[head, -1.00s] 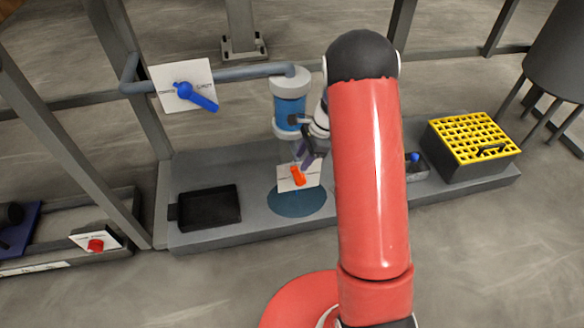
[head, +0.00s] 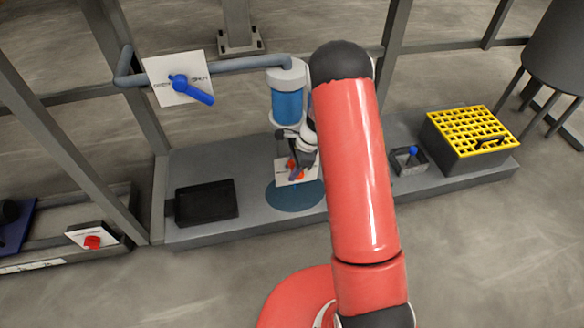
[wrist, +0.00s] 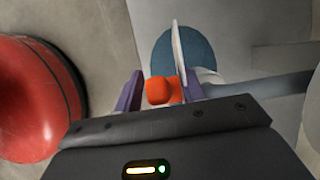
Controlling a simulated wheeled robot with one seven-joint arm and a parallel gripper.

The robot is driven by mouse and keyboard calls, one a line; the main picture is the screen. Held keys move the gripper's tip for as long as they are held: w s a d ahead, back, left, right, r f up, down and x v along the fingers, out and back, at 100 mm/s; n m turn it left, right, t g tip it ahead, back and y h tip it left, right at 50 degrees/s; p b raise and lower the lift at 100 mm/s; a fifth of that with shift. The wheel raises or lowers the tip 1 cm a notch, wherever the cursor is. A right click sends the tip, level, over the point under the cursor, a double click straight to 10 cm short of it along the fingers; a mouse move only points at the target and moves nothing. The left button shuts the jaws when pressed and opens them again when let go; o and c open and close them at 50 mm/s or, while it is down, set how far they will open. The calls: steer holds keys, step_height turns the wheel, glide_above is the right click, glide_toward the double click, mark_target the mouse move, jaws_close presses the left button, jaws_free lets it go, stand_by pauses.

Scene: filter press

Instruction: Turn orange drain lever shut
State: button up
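The orange drain lever (head: 292,166) sits on a small white plate (head: 283,177) below the blue-and-white filter vessel (head: 287,104). My gripper (head: 300,160) is at the lever and hides part of it in the head view. In the wrist view the lever's orange end (wrist: 160,91) lies between my two purple fingertips (wrist: 161,88). A gap shows at the left finger; the lever is close to the right finger, and I cannot tell if they touch. The fingers are apart, and the white plate (wrist: 178,48) shows nearly edge-on beyond.
A blue lever (head: 190,89) is on a white panel at the upper left. A black tray (head: 207,203) lies left on the grey platform. A small blue-knobbed box (head: 408,160) and a yellow-grated bin (head: 470,140) stand right. A dark blue round patch (head: 290,195) lies below the plate.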

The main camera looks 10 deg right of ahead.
jaws_close()
steer(key=shift+r, duration=0.1)
steer(key=shift+a+h+p, duration=0.4)
steer(key=shift+h+p, duration=0.2)
steer(key=shift+p, duration=0.45)
steer(key=shift+a+f+h+p, duration=0.3)
steer(key=shift+f+h+p, duration=0.15)
steer(key=shift+h+p, duration=0.6)
steer(key=shift+a+f+h+p, duration=0.3)
steer(key=shift+f+h+p, duration=0.15)
steer(key=shift+h+p, duration=0.6)
